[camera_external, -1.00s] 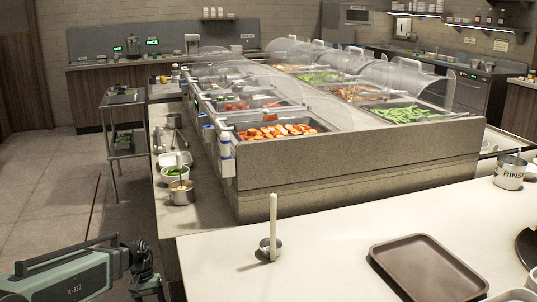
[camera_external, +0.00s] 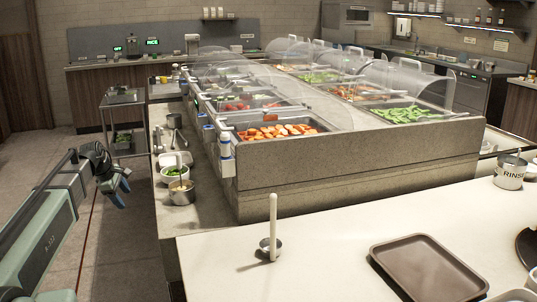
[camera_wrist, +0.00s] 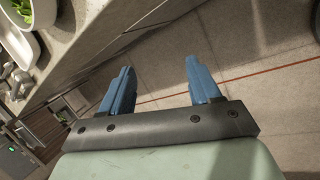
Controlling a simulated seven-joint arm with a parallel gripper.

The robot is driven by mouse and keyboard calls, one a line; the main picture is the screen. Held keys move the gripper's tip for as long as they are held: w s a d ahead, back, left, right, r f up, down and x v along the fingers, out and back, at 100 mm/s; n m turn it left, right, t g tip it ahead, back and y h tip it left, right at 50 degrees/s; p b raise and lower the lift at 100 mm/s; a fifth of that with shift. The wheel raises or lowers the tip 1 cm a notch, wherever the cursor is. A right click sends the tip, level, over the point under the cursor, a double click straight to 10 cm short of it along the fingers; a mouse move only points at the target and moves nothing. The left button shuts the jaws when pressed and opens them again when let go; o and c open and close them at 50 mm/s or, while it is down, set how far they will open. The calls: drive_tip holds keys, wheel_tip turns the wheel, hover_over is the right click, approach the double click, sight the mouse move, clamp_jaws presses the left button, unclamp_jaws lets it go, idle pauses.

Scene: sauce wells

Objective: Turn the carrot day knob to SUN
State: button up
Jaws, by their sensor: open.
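The pan of orange carrot pieces (camera_external: 277,132) sits in the near left end of the food bar. A white and blue upright item (camera_external: 226,153) is fixed or stands at the bar's left side beside it. I cannot make out the carrot day knob or any SUN mark at this size. My gripper (camera_external: 118,190) hangs to the left of the counter, over the floor, apart from the bar. In the wrist view my gripper (camera_wrist: 158,66) has its two blue fingers spread wide with nothing between them, above floor tiles.
A white bowl with greens (camera_external: 175,171) and a steel pot (camera_external: 182,193) stand on the left counter ledge. The bowl also shows in the wrist view (camera_wrist: 33,47). A steel cart (camera_external: 122,97) stands behind.

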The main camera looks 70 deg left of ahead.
drive_tip(key=a+r+n+t+y, duration=0.2)
drive_tip(key=a+r+n, duration=0.25)
drive_tip(key=r, duration=0.55)
drive_tip(key=w+d+n+t+h, duration=0.1)
drive_tip(key=w+d+t+h, duration=0.2)
drive_tip(key=w+d+t, duration=0.5)
drive_tip(key=w+d+n+t+h, duration=0.1)
drive_tip(key=w+d+t+h, duration=0.4)
drive_tip(key=w, duration=0.6)
drive_tip(key=w+d+y, duration=0.1)
drive_tip(key=w, duration=1.2)
drive_tip(key=shift+d+f+g+y, duration=0.15)
drive_tip(key=shift+g+y, duration=0.15)
drive_tip(key=shift+y, duration=0.1)
drive_tip(key=shift+m, duration=0.25)
drive_tip(key=c, duration=1)
